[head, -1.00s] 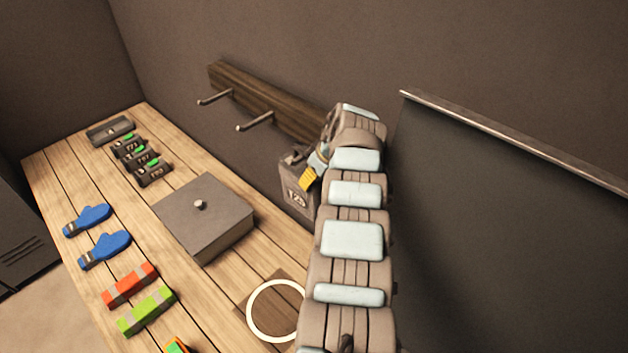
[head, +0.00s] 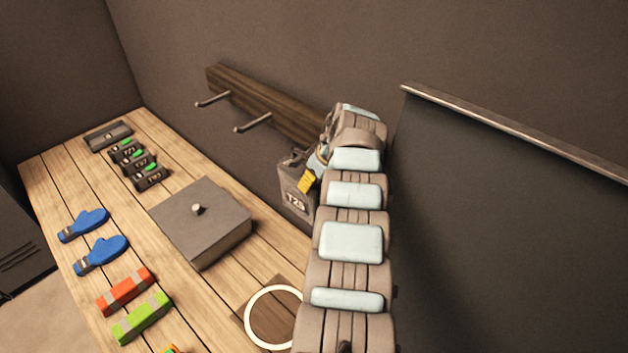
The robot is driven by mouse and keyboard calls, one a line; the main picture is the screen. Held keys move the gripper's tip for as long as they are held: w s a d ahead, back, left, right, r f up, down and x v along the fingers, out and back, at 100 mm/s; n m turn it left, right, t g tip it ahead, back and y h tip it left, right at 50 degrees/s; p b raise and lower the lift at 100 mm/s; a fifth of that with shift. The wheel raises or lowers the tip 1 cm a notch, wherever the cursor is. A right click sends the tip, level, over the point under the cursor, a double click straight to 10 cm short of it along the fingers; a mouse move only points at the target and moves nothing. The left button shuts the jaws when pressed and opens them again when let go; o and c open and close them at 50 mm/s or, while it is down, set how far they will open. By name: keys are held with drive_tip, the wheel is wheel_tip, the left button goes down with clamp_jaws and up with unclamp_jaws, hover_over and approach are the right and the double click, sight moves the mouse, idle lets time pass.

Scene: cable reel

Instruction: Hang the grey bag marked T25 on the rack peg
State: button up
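The grey bag marked T25 (head: 296,198) is upright near the wall, just below the right part of the rack. Its upper right side is hidden behind my arm. My gripper (head: 308,178) is at the bag's top, where a yellow finger part shows against it; the rest is hidden by my arm, so I cannot see how the fingers close. The rack is a dark wooden board (head: 262,104) on the wall. Two metal pegs show on it, a left peg (head: 212,99) and a middle peg (head: 252,123). Any peg farther right is hidden behind my arm.
A grey lidded box (head: 203,225) stands on the wooden table, with a white ring (head: 250,326) in front. Several black packs (head: 135,163), blue mitts (head: 101,254), a red block (head: 125,291) and a green block (head: 141,317) lie left. A dark panel (head: 500,220) stands right.

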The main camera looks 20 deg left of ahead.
drive_tip(key=o, duration=1.3)
drive_tip(key=shift+d+r, duration=0.1)
drive_tip(key=shift+v, duration=3.85)
drive_tip(key=shift+r, duration=0.1)
